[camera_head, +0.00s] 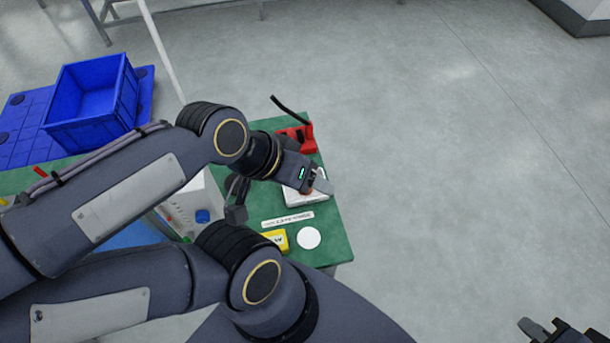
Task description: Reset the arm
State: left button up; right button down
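My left arm comes in from the left and reaches over the green-topped table (338,237). My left gripper (318,184) is over the table's right part, above or beside a small white box (302,199). The view does not show whether it is touching the box, or how far apart its fingers are. My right gripper (545,330) is at the bottom right corner, over the floor and away from the table. It is partly cut off by the frame edge, and no held object shows. Its finger gap is not clear.
A red device (306,140) with a black lever is at the table's back edge. A white disc (309,238), a label strip (288,220) and a yellow box (276,239) lie near the front. A blue crate (88,128) stands left. Floor at right is clear.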

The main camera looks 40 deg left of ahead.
jog(key=shift+f, duration=0.1)
notch_tip(320, 180, down, 4)
jog(key=b, duration=0.4)
jog(key=shift+f+b, duration=0.25)
jog(key=shift+b, duration=0.1)
dwell(0.4)
